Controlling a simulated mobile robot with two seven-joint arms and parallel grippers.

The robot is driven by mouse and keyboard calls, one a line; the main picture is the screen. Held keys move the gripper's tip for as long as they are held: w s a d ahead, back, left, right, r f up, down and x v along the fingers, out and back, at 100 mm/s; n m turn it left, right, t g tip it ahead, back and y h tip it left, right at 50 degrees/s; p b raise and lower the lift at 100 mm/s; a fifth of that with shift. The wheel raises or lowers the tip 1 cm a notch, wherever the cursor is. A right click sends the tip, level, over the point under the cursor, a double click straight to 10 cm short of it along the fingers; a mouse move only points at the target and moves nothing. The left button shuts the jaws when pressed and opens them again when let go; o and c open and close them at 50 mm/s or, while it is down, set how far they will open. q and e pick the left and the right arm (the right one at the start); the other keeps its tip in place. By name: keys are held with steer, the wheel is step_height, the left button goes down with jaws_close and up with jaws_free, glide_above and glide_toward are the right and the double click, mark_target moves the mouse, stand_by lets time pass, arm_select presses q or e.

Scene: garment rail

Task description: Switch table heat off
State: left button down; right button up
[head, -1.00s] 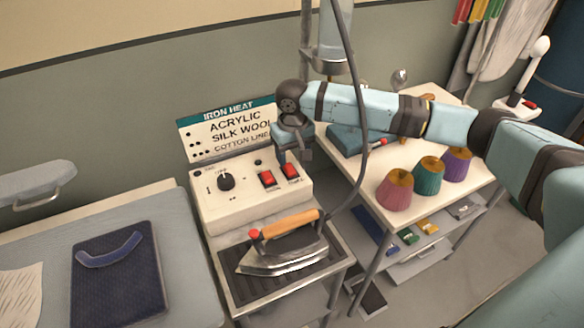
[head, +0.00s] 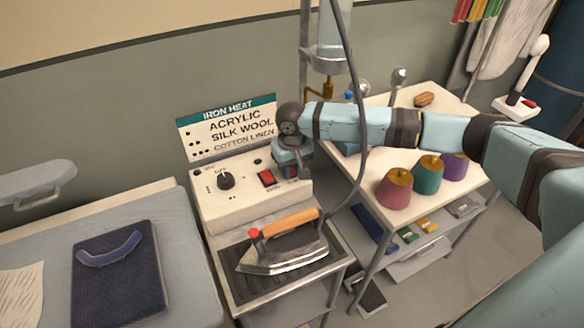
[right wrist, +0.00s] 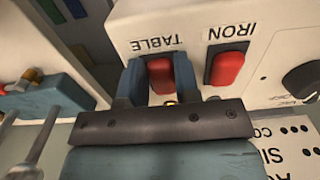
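The white control box (head: 250,205) stands behind the iron, with a black dial (head: 226,180) and red rocker switches. The red TABLE switch (right wrist: 160,76) and red IRON switch (right wrist: 228,68) appear upside down in the right wrist view. My right gripper (right wrist: 158,82) has its fingers apart, one to each side of the TABLE switch; I cannot tell whether they touch it. A small amber glow shows by that switch. In the head view my right gripper (head: 292,172) covers the TABLE switch, and the IRON switch (head: 266,178) stays visible. My left gripper is not in view.
An iron (head: 285,252) with an orange handle rests in front of the box, its grey cord rising nearby. The IRON HEAT sign (head: 228,128) stands behind. Thread cones (head: 395,190) stand on the table at right. The ironing board (head: 185,265) is at left.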

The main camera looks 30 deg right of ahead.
steer(key=shift+w+r+g+p, duration=0.2)
steer(key=shift+g+p, duration=0.3)
steer(key=shift+p, duration=0.8)
steer(key=shift+w+r+g+p, duration=0.1)
steer(key=shift+r+g+p, duration=0.3)
steer(key=shift+p, duration=0.85)
steer(key=shift+f+g+p, duration=0.25)
steer(key=shift+g+p, duration=0.2)
steer(key=shift+g, duration=0.05)
steer(key=shift+f, duration=0.1)
steer(key=o, duration=0.9)
